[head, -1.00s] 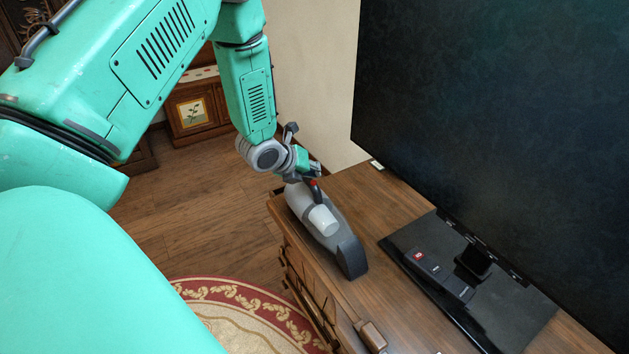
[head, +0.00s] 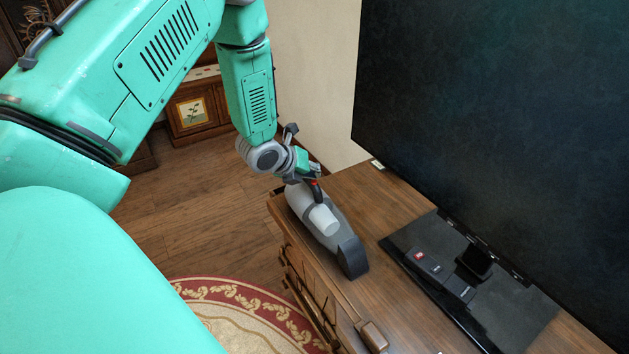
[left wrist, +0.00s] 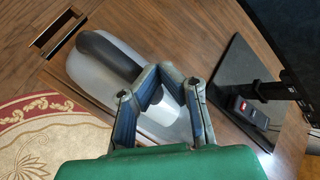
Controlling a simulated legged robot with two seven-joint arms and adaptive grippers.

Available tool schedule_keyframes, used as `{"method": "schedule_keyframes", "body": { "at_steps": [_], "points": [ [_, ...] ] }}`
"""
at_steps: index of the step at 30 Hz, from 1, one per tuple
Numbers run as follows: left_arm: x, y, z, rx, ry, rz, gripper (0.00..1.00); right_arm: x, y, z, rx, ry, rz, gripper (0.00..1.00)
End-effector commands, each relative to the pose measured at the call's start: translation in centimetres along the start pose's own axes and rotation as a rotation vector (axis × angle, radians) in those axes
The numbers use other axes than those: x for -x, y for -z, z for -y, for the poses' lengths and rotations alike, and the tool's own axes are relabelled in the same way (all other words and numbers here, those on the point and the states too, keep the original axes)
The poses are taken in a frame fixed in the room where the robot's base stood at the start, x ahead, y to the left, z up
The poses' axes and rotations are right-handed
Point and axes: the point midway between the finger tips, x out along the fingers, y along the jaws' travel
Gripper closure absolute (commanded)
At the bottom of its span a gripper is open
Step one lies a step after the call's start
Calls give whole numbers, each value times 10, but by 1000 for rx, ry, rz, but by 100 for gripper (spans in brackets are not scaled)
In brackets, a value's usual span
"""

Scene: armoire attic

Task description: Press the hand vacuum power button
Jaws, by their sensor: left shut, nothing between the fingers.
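The hand vacuum (head: 327,228) lies on the wooden cabinet top, near its left edge. It is grey with a dark grey end and a white cylindrical part (head: 323,220). My left gripper (head: 317,192) is over its far end, and a small red spot shows close to the fingers. In the left wrist view the vacuum (left wrist: 98,75) lies beyond the gripper (left wrist: 156,72), whose fingertips meet with nothing between them. They overlap the vacuum's body there; I cannot tell whether they touch it. I cannot make out the power button clearly. My right gripper is out of view.
A large dark monitor (head: 500,130) stands on a black base (head: 410,268) to the right of the vacuum. A small brown object (head: 371,335) sits at the cabinet's front edge.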

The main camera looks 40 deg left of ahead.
Motion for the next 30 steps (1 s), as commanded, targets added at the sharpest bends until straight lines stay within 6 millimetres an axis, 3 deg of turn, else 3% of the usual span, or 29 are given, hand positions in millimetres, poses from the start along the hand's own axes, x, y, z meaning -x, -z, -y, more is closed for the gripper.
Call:
{"method": "schedule_keyframes", "body": {
  "at_steps": [20, 30],
  "points": [
    [-5, 4, -4, -1, 1, 1, 100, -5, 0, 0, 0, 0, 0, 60],
    [2, 0, 2, -2, 0, 0, 100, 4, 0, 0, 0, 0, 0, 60]
  ]
}}
